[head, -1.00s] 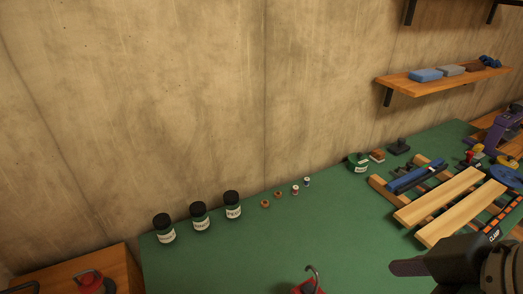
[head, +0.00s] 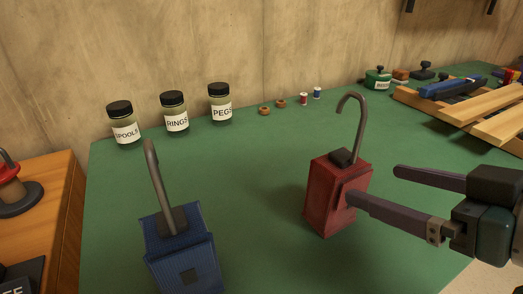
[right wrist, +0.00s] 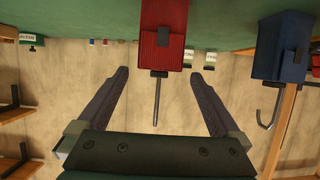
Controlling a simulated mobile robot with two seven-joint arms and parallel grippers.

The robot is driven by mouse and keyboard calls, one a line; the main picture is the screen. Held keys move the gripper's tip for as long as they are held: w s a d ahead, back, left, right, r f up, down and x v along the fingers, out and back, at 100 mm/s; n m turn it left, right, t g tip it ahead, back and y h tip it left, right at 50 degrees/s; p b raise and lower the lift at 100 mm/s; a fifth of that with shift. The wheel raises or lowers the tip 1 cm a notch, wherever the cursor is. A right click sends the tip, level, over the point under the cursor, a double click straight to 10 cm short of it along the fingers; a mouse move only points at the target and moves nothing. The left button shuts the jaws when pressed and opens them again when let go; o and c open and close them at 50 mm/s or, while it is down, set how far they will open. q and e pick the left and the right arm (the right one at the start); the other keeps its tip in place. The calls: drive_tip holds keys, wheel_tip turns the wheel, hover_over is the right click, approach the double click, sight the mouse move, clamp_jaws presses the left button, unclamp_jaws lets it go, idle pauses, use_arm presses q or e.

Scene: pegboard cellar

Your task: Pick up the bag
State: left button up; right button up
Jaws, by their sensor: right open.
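A red bag (head: 330,195) with a grey hook on top stands on the green bench top (head: 265,150), right of the middle. A blue bag (head: 182,255) with a similar hook stands nearer at lower left. My right gripper (head: 374,184) is open and empty, to the right of the red bag; its near finger overlaps the bag's side, and I cannot tell if they touch. In the right wrist view the red bag (right wrist: 162,45) is centred ahead, its hook between the open fingers (right wrist: 158,75). The blue bag (right wrist: 280,50) is off to the right there. My left gripper is not in view.
Jars labelled SPOOLS (head: 124,125), RINGS (head: 174,113) and PEGS (head: 220,105) stand along the back. Small rings and spools (head: 303,99) lie right of them. A wooden rack (head: 480,115) is at far right. A wooden cabinet (head: 50,220) adjoins on the left.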

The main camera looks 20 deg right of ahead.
sight(358, 177)
drive_tip(key=b+x, duration=0.1)
drive_tip(key=x, duration=0.5)
drive_tip(key=shift+w+f, duration=0.1)
drive_tip(key=shift+w, duration=0.25)
drive_tip(key=b+x, duration=0.1)
drive_tip(key=x, duration=0.4)
drive_tip(key=shift+a+f+b, duration=0.1)
drive_tip(key=shift+f+b, duration=0.05)
drive_tip(key=shift+b, duration=0.15)
drive_tip(key=c, duration=1.1)
drive_tip(key=shift+c, duration=0.7)
